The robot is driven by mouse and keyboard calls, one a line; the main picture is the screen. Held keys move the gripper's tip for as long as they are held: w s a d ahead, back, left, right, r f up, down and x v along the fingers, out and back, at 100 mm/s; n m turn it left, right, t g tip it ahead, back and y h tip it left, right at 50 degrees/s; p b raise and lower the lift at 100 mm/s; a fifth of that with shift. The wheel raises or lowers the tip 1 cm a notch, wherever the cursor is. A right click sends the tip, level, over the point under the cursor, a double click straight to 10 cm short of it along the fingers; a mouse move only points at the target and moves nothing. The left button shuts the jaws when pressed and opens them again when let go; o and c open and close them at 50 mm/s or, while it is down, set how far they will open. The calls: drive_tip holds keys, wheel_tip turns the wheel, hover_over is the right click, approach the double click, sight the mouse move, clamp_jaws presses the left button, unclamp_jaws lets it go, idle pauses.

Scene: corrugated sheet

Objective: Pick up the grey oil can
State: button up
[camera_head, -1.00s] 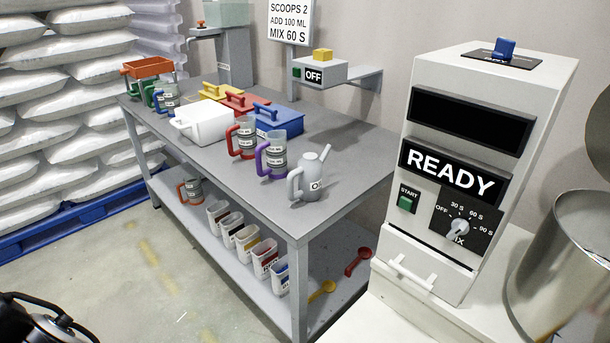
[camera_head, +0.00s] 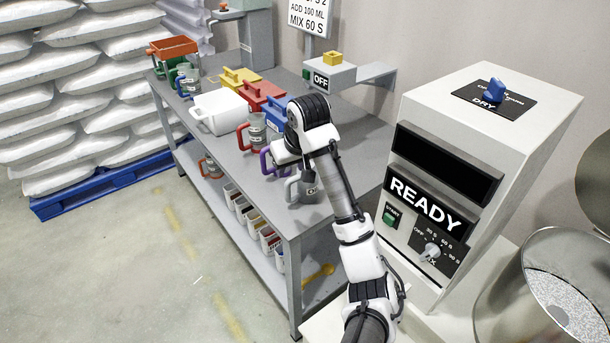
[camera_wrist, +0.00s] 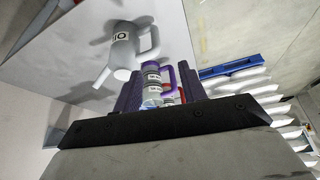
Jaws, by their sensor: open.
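The grey oil can (camera_head: 303,195) stands upright on the near end of the grey workbench (camera_head: 345,160). In the head view my arm hides its top and spout. In the wrist view the oil can (camera_wrist: 124,46) shows whole, with its label, its handle to the right and its spout to the lower left. My gripper (camera_head: 287,165) is over the bench by the can. In the wrist view my gripper (camera_wrist: 160,82) is open, its two dark fingers apart. The can lies outside the fingers, to their upper left, and nothing is held.
A purple-handled jug (camera_wrist: 153,84) shows between the fingers in the wrist view, farther off. A red-handled jug (camera_head: 253,130), a white container (camera_head: 217,112) and a blue box (camera_head: 280,112) stand along the bench. The machine reading READY (camera_head: 470,170) is right of my arm.

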sight(289, 191)
drive_tip(key=shift+g, duration=0.3)
drive_tip(key=b+x, duration=0.1)
drive_tip(key=x, duration=0.1)
drive_tip(key=b+x, duration=0.1)
drive_tip(key=x, duration=0.2)
drive_tip(key=d+b+x, duration=0.1)
drive_tip(key=x, duration=0.2)
drive_tip(key=shift+s+d+f+b, duration=0.1)
drive_tip(key=shift+f+b, duration=0.2)
drive_tip(key=shift+f, duration=0.05)
drive_tip(key=shift+p+x, duration=1.1)
drive_tip(key=shift+x, duration=1.55)
drive_tip(key=shift+c, duration=0.2)
drive_tip(key=shift+r, duration=0.1)
clamp_jaws()
